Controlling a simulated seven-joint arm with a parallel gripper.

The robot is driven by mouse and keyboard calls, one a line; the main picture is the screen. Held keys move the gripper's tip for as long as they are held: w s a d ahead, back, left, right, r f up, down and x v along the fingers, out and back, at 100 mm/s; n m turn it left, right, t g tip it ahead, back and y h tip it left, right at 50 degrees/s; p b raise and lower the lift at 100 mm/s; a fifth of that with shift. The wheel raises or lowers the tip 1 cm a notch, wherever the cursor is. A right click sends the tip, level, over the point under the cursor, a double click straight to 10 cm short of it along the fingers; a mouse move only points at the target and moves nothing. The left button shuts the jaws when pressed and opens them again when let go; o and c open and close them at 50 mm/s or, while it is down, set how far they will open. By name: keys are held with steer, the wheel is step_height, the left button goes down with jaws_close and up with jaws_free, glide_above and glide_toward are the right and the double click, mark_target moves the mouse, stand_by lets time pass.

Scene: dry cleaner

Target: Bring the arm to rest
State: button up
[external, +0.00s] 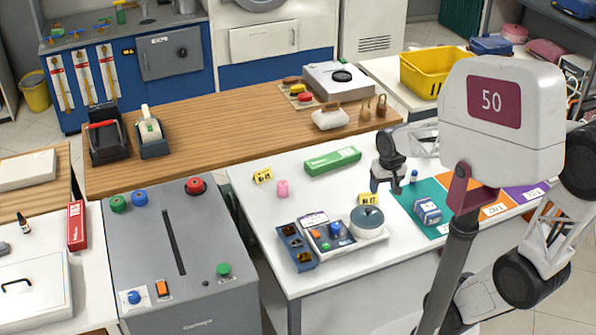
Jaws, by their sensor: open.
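My gripper (388,184) hangs over the right part of the white table (262,222), its fingers pointing down and apart, with nothing seen between them. It is left of and above the teal zone (408,195) of a coloured mat. A small blue-and-white box (427,211) lies on the teal zone, apart from my gripper. A small blue item (413,177) stands just right of my fingers. Part of my arm is hidden behind the white sign marked 50.
A green box (332,160), yellow tags (369,199), a pink item (282,188) and a grey lidded pot (367,222) stand on the table left of my gripper. The sign (500,110) on its post blocks the view at right. A yellow basket (437,72) stands behind.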

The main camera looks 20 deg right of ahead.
steer(key=s+d+r+n+t, duration=0.1)
steer(key=s+d+r, duration=0.4)
steer(key=s, duration=0.4)
steer(key=shift+s, duration=0.15)
steer(key=shift+r, duration=0.15)
stand_by(2.7)
